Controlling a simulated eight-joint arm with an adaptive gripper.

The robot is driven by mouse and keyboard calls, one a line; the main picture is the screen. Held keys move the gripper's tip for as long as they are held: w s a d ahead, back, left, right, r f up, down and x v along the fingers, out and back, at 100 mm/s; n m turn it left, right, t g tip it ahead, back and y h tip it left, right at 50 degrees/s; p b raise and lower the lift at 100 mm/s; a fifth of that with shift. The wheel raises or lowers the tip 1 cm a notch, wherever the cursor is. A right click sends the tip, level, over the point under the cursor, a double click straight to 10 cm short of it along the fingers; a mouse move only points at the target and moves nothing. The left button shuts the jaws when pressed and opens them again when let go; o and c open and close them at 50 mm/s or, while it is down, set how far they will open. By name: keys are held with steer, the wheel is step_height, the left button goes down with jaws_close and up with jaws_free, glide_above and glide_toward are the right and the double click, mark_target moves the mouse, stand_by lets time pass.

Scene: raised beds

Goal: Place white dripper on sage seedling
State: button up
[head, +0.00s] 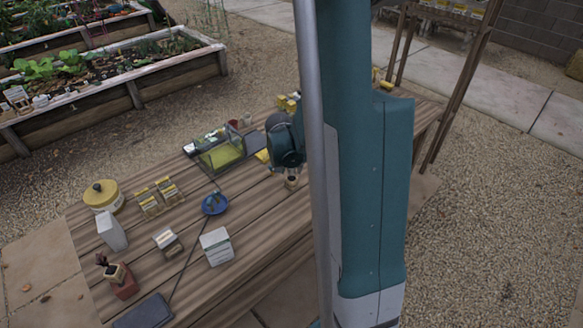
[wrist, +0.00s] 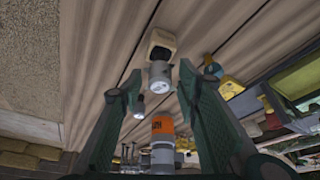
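My gripper (wrist: 161,78) is open in the wrist view, its two dark green fingers spread apart. Between the fingertips is a small grey cylinder with a pale end (wrist: 159,80), beside a cream square-topped piece (wrist: 161,45); I see no finger closed on either. In the head view my gripper (head: 290,168) points down over the table, partly hidden by my arm, with a small pale-topped item (head: 292,182) just below it. I cannot tell which item is the white dripper. A small potted plant (head: 122,284) stands at the near left; whether it is sage is unclear.
The wooden table (head: 255,225) also holds a blue dish (head: 215,204), white boxes (head: 216,246), a yellow lidded tin (head: 102,196), seed packets (head: 148,203) and a clear green case (head: 217,150). An orange-labelled bottle (wrist: 162,125) shows in the wrist view. Raised beds (head: 110,85) stand behind.

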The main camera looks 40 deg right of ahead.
steer(key=shift+r, duration=0.25)
steer(key=p+v, duration=0.1)
steer(key=v, duration=1)
steer(key=shift+r+p, duration=0.3)
steer(key=shift+r, duration=0.05)
steer(key=shift+a+r, duration=0.1)
steer(key=shift+a, duration=0.15)
stand_by(0.4)
steer(key=s+a+r+n+t+y, duration=0.1)
steer(key=s+a+r+n, duration=0.15)
steer(key=a+r, duration=0.4)
steer(key=s+a+r+n+t, duration=0.2)
steer(key=a+r+n, duration=0.15)
steer(key=a, duration=0.65)
steer(key=s+a+r+n+t+y, duration=0.1)
steer(key=s+a+r+n, duration=0.1)
steer(key=s+a, duration=0.3)
steer(key=s+a+r+n+t+y, duration=0.1)
steer(key=s+a+r+n+y, duration=0.1)
steer(key=a, duration=0.8)
steer(key=s+r+n, duration=0.1)
steer(key=s+n, duration=0.1)
steer(key=s, duration=0.1)
steer(key=shift+s+r, duration=0.25)
steer(key=shift+r, duration=0.1)
steer(key=shift+a+f, duration=0.1)
